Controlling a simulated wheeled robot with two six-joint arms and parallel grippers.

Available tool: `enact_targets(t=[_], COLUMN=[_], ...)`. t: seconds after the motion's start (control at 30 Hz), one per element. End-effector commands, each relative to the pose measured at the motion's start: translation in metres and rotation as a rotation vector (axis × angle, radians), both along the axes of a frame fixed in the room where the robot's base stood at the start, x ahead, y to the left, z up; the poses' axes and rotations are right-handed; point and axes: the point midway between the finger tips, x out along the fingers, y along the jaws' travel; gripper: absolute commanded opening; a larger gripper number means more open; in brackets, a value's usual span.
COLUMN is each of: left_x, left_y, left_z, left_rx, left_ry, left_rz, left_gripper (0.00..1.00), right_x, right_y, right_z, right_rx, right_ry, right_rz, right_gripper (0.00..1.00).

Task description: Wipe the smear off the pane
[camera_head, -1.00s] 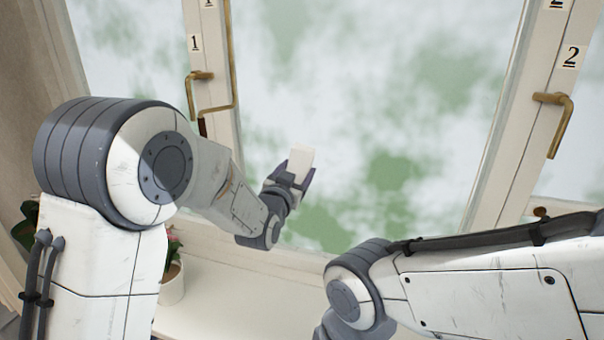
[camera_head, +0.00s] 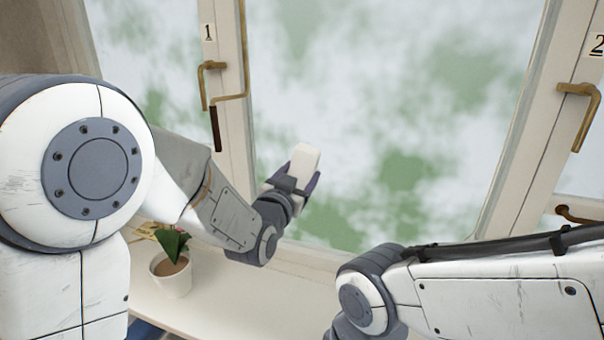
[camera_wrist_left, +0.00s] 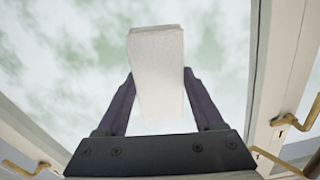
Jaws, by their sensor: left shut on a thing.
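The window pane (camera_head: 400,100) fills the middle of the head view, with blurry white and green patches across it. I cannot tell the smear apart from these patches. My left gripper (camera_head: 296,178) is shut on a white block (camera_head: 306,160), in front of the lower left part of the pane. In the left wrist view the block (camera_wrist_left: 158,70) stands up between the two dark fingers, with the pane behind it. I cannot tell whether the block touches the glass. My right arm enters at the lower right of the head view, and its gripper is out of view.
A potted plant (camera_head: 172,272) stands on the white sill (camera_head: 240,300) at the lower left. Brass handles stick out from the frames marked 1 (camera_head: 208,80) and 2 (camera_head: 578,105). The sill's middle is clear.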

Motion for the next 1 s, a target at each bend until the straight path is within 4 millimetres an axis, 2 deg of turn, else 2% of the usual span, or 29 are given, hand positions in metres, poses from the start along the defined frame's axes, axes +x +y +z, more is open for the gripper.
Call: enact_targets(t=[0.27, 0.63, 1.0], left_x=[-0.001, -0.028, -0.028], left_y=[0.0, 0.009, 0.009], left_z=[0.0, 0.0, 0.0], left_rx=[0.0, 0.0, 0.0], left_ry=[0.0, -0.001, 0.0], left_rz=[-0.001, -0.001, -0.001], left_gripper=[0.24, 0.24, 0.24], right_x=[0.0, 0.0, 0.0], right_y=[0.0, 0.0, 0.0], right_z=[0.0, -0.008, -0.007], right_rx=[0.0, 0.0, 0.0], right_ry=[0.0, 0.0, 0.0], right_rz=[0.0, 0.0, 0.0], right_gripper=[0.5, 0.5, 0.5])
